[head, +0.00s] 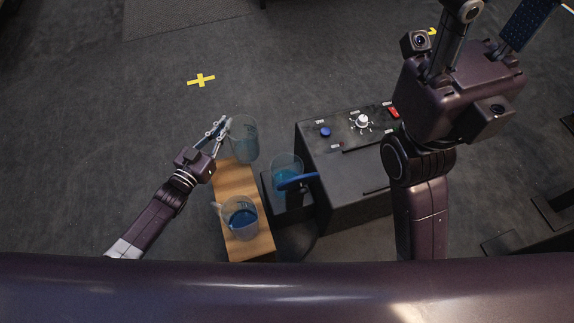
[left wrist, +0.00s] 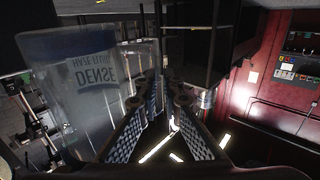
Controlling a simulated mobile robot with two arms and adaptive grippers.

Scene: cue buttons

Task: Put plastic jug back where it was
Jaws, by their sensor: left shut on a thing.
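My left gripper (head: 222,129) is shut on a clear plastic jug (head: 243,139), on its handle side. The held jug is at the far end of the wooden table (head: 258,243); I cannot tell whether it touches the top. In the left wrist view the jug (left wrist: 75,85) fills the left side, its label upside down, beside the gripper fingers (left wrist: 160,85). A second jug (head: 240,218) with blue liquid stands on the near part of the table. A third jug (head: 286,170) with blue-green liquid stands at the black machine. My right gripper is not visible.
The black machine (head: 345,180) has a blue button (head: 325,132), a white knob (head: 362,121) and a red switch (head: 393,112). A blue spout (head: 298,180) reaches over the third jug. A yellow cross (head: 201,80) marks open floor beyond the table.

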